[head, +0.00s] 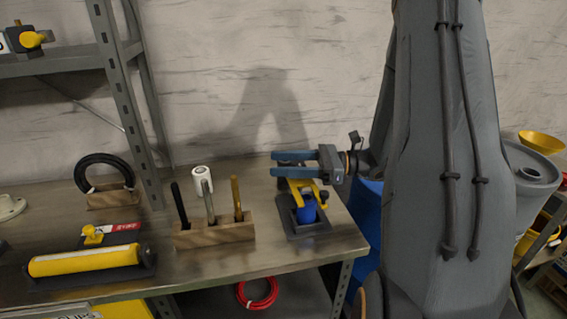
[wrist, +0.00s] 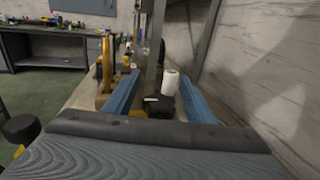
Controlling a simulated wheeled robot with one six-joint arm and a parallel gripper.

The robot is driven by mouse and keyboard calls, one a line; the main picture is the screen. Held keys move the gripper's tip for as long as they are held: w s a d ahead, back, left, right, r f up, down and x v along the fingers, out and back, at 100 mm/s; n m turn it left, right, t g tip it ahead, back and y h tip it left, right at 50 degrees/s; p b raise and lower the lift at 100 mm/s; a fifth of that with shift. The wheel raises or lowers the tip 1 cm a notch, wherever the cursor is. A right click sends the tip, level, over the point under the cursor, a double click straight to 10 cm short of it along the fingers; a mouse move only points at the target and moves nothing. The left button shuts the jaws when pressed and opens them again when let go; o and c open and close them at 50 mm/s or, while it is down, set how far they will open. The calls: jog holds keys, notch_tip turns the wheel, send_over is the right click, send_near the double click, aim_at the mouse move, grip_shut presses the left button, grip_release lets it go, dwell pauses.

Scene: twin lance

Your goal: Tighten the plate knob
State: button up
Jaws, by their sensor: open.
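A small fixture with a dark grey base plate (head: 312,228), a blue cylinder (head: 307,211) and a yellow bar (head: 300,186) stands near the right end of the bench. A dark knob (head: 323,196) sits at its right side. A black round knob (wrist: 20,128) on a yellow part shows at the left edge in the wrist view and looks like the same one. My gripper (head: 278,163) is open above the fixture, its blue fingers pointing left. Between the fingers (wrist: 155,84) in the wrist view is a dark block (wrist: 158,106); I cannot tell whether they touch it.
A wooden block (head: 215,234) with upright tools stands left of the fixture, a white roll (head: 200,173) behind it. A yellow roller (head: 84,260) and a black coil (head: 104,170) are farther left. A grey shelf post (head: 128,100) rises behind. The bench's right edge is close to the fixture.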

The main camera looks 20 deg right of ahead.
jog(key=c, duration=1)
jog(key=shift+w+d+m+t+h+p, duration=0.15)
jog(key=shift+w+m+t+h+p, duration=0.05)
jog(key=shift+m+t+h, duration=0.7)
jog(key=shift+w+d+m+t+h+p, duration=0.25)
jog(key=shift+m+t+h, duration=0.4)
jog(key=shift+t, duration=0.45)
jog(key=shift+w+d+m+t+h+p, duration=0.1)
jog(key=shift+w+m+t+h+p, duration=0.1)
jog(key=shift+m+t+h, duration=0.6)
jog(key=shift+c, duration=0.2)
jog(key=o, duration=1)
jog(key=shift+o, duration=0.2)
jog(key=shift+b+v, duration=1)
jog(key=shift+v, duration=2.9)
